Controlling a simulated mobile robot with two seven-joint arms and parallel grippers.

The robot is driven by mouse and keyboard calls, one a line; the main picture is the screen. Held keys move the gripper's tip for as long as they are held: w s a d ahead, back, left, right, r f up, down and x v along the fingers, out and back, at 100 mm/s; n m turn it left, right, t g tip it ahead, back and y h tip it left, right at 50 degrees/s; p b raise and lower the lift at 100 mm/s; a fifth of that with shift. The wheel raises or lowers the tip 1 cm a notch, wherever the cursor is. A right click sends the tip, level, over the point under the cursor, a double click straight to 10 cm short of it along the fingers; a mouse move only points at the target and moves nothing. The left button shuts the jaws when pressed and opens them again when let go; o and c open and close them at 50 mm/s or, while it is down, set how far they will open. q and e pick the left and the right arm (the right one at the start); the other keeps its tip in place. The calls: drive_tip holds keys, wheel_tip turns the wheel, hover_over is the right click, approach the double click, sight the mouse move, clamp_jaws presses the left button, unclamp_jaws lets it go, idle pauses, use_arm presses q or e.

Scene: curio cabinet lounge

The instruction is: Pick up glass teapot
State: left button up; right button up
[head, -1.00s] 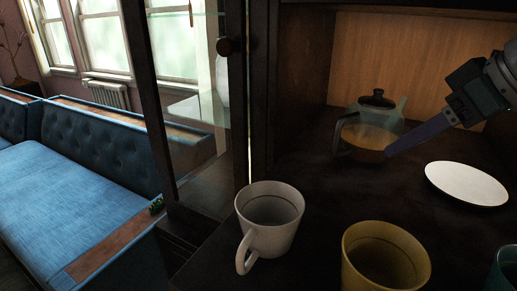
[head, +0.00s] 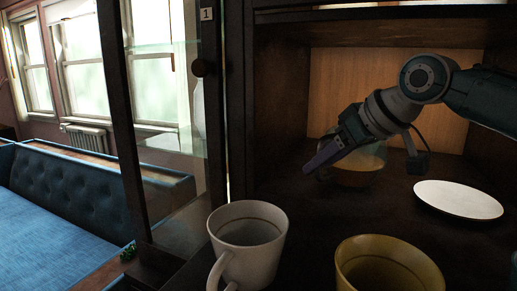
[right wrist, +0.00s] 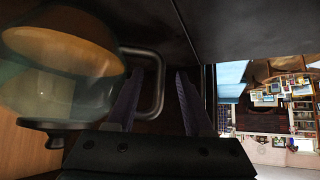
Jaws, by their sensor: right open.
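The glass teapot (head: 362,176), holding amber liquid, stands on the dark cabinet shelf, largely hidden behind my right gripper (head: 311,168) in the head view. In the right wrist view the teapot (right wrist: 62,70) fills the left side, turned over in the picture, with its dark lid low. Its dark loop handle (right wrist: 158,92) shows between the two fingers of my right gripper (right wrist: 160,75). The fingers are open, with a gap visible between the handle bar and the right-hand finger. Whether the handle is fully within their depth is hard to tell. My left gripper is out of view.
A white plate (head: 458,199) lies right of the teapot. A white mug (head: 247,235) and a yellow mug (head: 390,270) stand at the front. The cabinet's glass door (head: 165,110) is open at left, beside a blue sofa (head: 70,195).

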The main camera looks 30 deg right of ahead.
drive_tip(key=shift+x, duration=1.05)
clamp_jaws()
idle(0.5)
drive_tip(key=shift+d+r, duration=0.1)
drive_tip(key=shift+r, duration=0.1)
